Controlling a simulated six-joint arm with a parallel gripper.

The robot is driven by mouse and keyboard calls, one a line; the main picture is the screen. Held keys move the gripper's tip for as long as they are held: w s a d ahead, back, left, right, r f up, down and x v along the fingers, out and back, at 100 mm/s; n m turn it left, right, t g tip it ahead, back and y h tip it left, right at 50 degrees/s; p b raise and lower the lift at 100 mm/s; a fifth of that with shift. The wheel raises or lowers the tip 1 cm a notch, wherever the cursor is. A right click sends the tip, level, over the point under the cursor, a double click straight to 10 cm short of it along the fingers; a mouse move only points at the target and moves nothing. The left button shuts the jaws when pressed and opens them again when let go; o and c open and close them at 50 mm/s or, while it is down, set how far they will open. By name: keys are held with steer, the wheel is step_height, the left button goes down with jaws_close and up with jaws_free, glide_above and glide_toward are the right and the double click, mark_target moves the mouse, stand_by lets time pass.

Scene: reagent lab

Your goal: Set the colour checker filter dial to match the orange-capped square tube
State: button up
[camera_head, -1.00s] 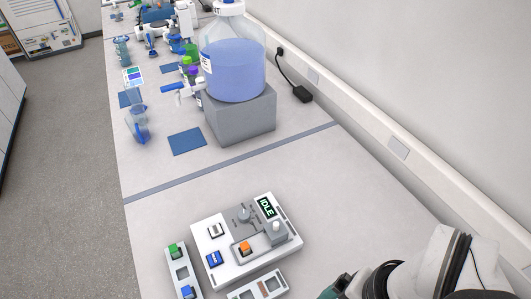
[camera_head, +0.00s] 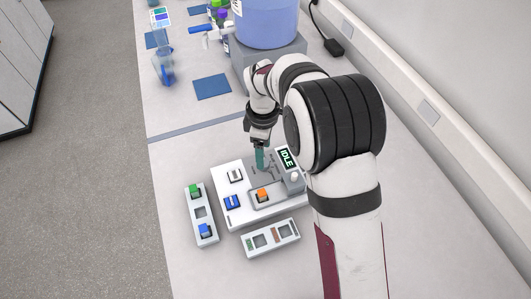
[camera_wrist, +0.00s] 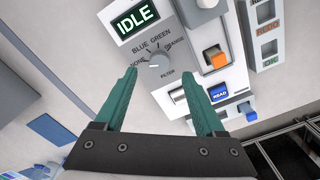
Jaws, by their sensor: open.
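The colour checker (camera_head: 222,187) is a white box with an IDLE screen (camera_head: 287,158). In the wrist view its filter dial (camera_wrist: 160,60) is a small grey round knob ringed by the labels NONE, BLUE, GREEN and ORANGE. A light mark on the dial seems to face the NONE side, but it is small. The orange-capped square tube (camera_head: 262,194) sits in the checker's well; its cap also shows in the wrist view (camera_wrist: 217,58). My gripper (camera_wrist: 159,70) is open, its green fingertips on either side of the dial in that view. Contact cannot be told. In the head view my gripper hides the dial.
A blue READ button (camera_head: 232,202) and a pale square part (camera_head: 235,175) are on the checker. A left rack (camera_head: 199,213) holds green-capped and blue-capped tubes. A large blue-filled bottle (camera_head: 268,22) stands behind.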

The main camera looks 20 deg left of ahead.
step_height(320, 180, down, 5)
steer(key=shift+r, duration=0.2)
jaws_close()
stand_by(0.3)
